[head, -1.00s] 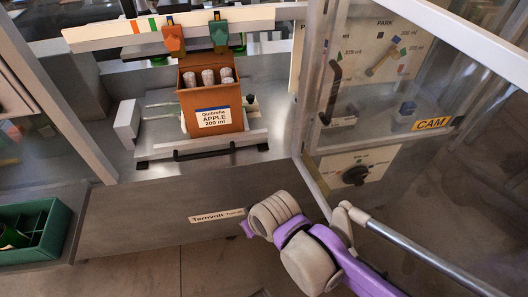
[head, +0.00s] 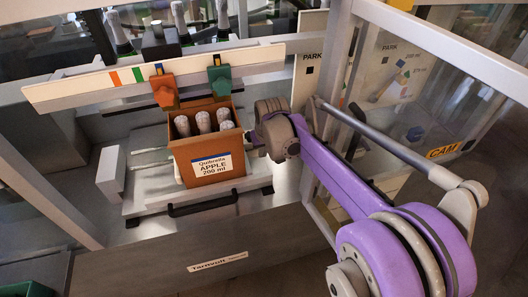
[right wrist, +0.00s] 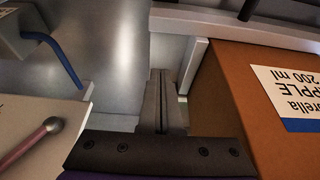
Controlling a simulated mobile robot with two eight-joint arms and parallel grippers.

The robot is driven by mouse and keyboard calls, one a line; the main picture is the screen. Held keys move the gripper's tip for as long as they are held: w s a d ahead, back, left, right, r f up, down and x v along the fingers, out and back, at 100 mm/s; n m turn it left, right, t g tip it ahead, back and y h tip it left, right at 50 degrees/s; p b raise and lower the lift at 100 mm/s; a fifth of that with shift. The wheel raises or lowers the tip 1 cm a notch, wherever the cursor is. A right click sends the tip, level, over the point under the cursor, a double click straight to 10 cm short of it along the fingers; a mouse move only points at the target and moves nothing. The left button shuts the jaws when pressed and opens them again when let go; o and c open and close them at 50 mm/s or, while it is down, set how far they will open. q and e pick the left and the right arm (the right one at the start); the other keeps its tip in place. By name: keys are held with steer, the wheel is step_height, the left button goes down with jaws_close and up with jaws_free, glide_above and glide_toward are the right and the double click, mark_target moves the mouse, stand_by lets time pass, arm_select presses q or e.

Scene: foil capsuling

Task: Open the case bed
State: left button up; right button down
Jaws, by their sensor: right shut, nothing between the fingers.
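The case bed (head: 145,198) is a grey metal plate on the machine, with a black bar handle (head: 205,203) along its front. A brown case (head: 205,148) labelled APPLE 200 ml sits on it, with foil-topped bottles (head: 203,121) inside. A pale guide block (head: 111,172) stands on its left. My right gripper (head: 254,150) is shut and empty at the right side of the case, close to it. In the right wrist view its fingers (right wrist: 161,100) point down between the case wall (right wrist: 225,95) and a pale panel. The small dark knob right of the case is hidden. My left gripper is not in view.
A white rail (head: 110,85) with an orange holder (head: 163,92) and a green holder (head: 219,82) crosses above the case. A framed clear guard marked CAM (head: 443,150) stands to the right. A blue bent rod (right wrist: 55,55) shows in the right wrist view.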

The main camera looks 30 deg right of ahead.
mark_target(265, 168)
steer(key=x, duration=0.5)
steer(key=shift+w+f, duration=0.2)
steer(key=shift+f, duration=0.15)
steer(key=shift+s+f, duration=0.15)
steer(key=shift+f, duration=0.15)
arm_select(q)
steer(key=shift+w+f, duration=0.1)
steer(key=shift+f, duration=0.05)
arm_select(e)
steer(key=shift+s+a+r, duration=0.1)
steer(key=shift+s+a, duration=0.15)
steer(key=shift+s, duration=0.6)
steer(key=shift+s+a, duration=0.2)
steer(key=shift+s, duration=0.65)
